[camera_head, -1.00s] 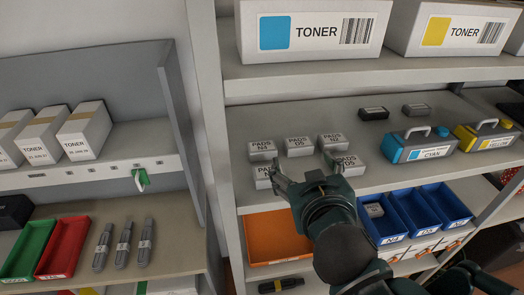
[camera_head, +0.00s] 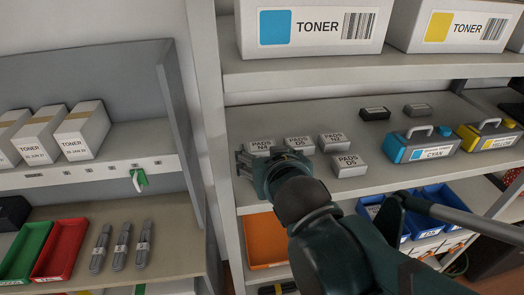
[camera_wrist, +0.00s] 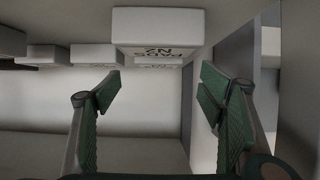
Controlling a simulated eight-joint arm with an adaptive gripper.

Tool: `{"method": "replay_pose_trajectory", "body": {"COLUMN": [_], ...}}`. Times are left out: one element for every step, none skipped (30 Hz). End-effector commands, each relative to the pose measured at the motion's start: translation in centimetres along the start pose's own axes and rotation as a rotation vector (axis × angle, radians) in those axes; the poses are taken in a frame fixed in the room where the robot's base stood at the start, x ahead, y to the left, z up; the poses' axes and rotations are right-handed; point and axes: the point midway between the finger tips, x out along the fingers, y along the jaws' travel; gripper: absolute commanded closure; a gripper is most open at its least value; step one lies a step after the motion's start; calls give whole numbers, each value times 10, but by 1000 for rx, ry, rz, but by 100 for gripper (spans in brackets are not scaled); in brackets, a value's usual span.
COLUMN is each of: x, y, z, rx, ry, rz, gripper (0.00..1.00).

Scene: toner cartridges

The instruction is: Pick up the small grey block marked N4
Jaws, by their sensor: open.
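Several small light-grey blocks marked PADS lie on the middle shelf. The back left one (camera_head: 260,147) appears to read N4 in the head view, but the print is small and I am not sure. Others, the back middle block (camera_head: 300,145), the back right block (camera_head: 333,142) and the front right block (camera_head: 348,165), sit beside it. My gripper (camera_head: 262,165) is open and empty over the front left of the group, hiding the front left block there. The wrist view, upside down, shows a nearer block (camera_wrist: 158,30), its label looking like N2, ahead of the spread fingers.
A cyan case (camera_head: 418,146) and a yellow case (camera_head: 488,136) stand right. The shelf above holds large toner boxes (camera_head: 318,28). An upright panel (camera_head: 213,120) borders the shelf at left.

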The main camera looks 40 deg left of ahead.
Motion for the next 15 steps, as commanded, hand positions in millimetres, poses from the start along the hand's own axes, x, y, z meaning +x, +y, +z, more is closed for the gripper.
{"method": "replay_pose_trajectory", "body": {"x": [0, 0, 0, 0, 0, 1, 2, 2, 4, 5, 6, 8, 10, 12, 14], "y": [0, 0, 0, 0, 0, 0, 0, 0, 0, 0, 0, 0, 0, 1, 1], "z": [0, 0, 0, 0, 0, 0, 0, 0, 0, 0, 0, -1, -1, -1, -1], "rx": [0, 0, 0, 0, 0, 0, 0, 0, 0, 0, 0, 0, 0, 0, 0], "ry": [0, 0, 0, 0, 0, 0, 0, 0, 0, 0, 0, 0, 0, 0, 0], "rz": [0, 0, 0, 0, 0, 0, 1, 1, 1, 1, 1, 1, 1, 1, 1], "gripper": [31, 31, 31, 31, 31, 31, 31, 31, 31, 31, 31, 31, 31, 31, 31]}}
